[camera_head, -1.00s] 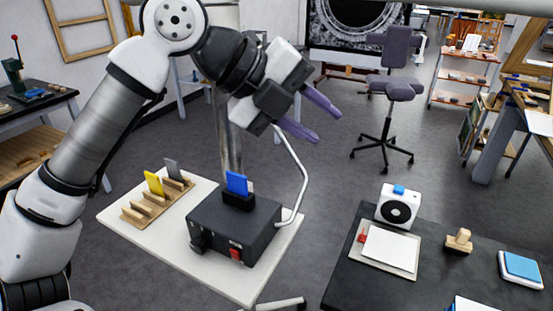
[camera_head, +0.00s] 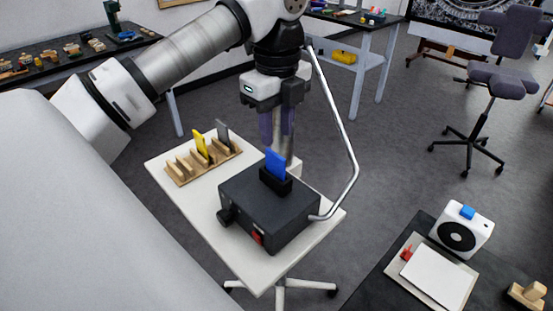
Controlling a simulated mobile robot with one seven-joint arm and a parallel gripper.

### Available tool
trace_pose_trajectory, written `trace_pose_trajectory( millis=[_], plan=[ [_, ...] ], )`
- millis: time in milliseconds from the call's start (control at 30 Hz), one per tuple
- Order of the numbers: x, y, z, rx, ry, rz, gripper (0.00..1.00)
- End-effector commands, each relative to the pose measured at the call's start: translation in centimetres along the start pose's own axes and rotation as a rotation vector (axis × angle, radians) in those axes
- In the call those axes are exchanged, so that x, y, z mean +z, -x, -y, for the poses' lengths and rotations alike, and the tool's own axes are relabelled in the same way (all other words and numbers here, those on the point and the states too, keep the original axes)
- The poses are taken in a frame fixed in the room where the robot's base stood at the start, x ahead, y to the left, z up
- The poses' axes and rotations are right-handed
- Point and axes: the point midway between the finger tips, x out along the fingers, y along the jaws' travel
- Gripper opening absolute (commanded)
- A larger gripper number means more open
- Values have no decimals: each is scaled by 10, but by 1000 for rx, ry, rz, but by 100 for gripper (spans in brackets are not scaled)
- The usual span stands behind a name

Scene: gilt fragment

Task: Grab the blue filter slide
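The blue filter slide (camera_head: 275,163) stands upright in a black slot holder (camera_head: 276,182) on top of a dark box-shaped device (camera_head: 262,213). The device rests on a small white table (camera_head: 168,224).
A wooden rack (camera_head: 179,177) with a yellow slide (camera_head: 199,144) and a grey slide (camera_head: 223,133) is left of the device. A bent metal tube (camera_head: 352,150) rises at the device's right. A dark table (camera_head: 372,291) stands at the lower right.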

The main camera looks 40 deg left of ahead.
Motion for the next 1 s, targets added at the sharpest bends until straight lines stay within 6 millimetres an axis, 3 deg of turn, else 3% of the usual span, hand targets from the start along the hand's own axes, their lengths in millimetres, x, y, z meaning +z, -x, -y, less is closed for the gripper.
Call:
trace_pose_trajectory(
  millis=[33,267,567,833,1000],
  plan=[
    [0,-15,0,-1,0,-1,33],
    [0,-29,-1,-1,0,-1,33],
    [1,-72,-3,-1,-2,-2,33],
    [2,-74,-3,-1,-1,-1,33],
    [1,-74,-3,-1,-1,-1,12]
  ],
)
